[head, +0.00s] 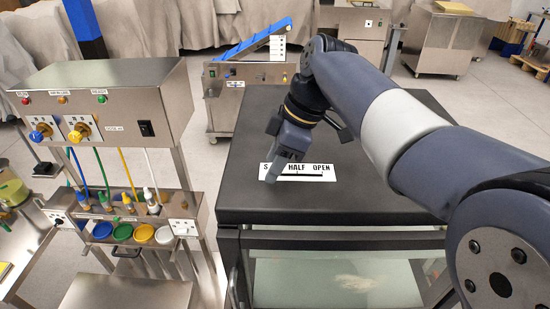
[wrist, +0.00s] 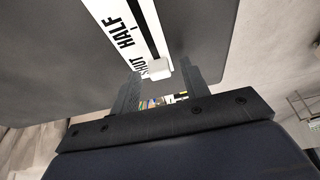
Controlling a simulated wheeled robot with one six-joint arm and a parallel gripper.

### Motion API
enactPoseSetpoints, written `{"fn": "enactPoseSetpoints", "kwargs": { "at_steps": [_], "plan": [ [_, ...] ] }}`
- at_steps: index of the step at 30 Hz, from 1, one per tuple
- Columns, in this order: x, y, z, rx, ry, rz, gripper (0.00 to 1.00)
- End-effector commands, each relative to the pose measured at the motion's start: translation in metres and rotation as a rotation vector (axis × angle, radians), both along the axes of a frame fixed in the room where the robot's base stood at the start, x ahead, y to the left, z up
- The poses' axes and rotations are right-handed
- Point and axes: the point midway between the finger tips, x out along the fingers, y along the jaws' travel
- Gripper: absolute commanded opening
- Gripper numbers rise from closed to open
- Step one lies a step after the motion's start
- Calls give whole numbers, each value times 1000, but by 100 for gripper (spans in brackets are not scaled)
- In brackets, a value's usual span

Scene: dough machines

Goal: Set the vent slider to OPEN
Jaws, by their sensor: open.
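The vent slider's white label plate (head: 312,178) lies on top of the dark cabinet (head: 370,195); HALF and OPEN are readable in the head view. The wrist view shows the plate (wrist: 112,22) with SHUT and HALF beside a black slot. A small white knob (wrist: 159,69) sits at the SHUT end of the slot. My gripper (head: 272,178) is over the plate's left end, covering most of the word SHUT in the head view. In the wrist view, my gripper (wrist: 160,78) is open, with its fingers on either side of the knob. Contact cannot be told.
The cabinet top around the plate is clear. A steel control unit (head: 110,95) with knobs and colored hoses stands at the left, with colored cups (head: 122,232) below. A steel machine with a blue sloped bar (head: 250,40) stands behind the cabinet.

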Motion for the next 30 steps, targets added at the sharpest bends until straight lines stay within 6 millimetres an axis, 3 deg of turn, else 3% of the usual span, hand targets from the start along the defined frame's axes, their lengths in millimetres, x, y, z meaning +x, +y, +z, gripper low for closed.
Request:
{"fn": "enactPoseSetpoints", "kwargs": {
  "at_steps": [7,22,30],
  "plan": [
    [0,0,-1,0,0,0,42],
    [0,0,0,0,1,0,1],
    [0,0,0,0,1,0,0]
  ]
}}
